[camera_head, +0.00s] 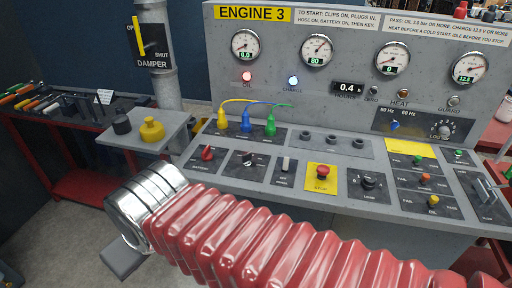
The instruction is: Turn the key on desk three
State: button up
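The desk (300,215) marked ENGINE 3 is a grey sloped console across the middle and right. On its left part sits a small dark switch with a pale top (247,158), possibly the key switch; its label is too small to read. It lies between the red battery knob (207,153) and a pale upright toggle (286,164). A red ribbed sleeve (260,250) with a silver ringed end (145,205) crosses the front below the desk; I cannot tell whether it is a hose or my arm's cover. My gripper's fingers are not in view.
Yellow, blue and green plugs (245,121) sit in the desk's upper left. A red stop button (322,172) on yellow is right of the switches. The damper lever (140,36) points up toward OPEN on a pipe. A grey shelf (140,133) carries black and yellow caps.

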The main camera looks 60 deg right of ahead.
aim_at(247, 158)
jog(key=z, duration=0.65)
jog(key=i, duration=0.95)
jog(key=z, duration=0.55)
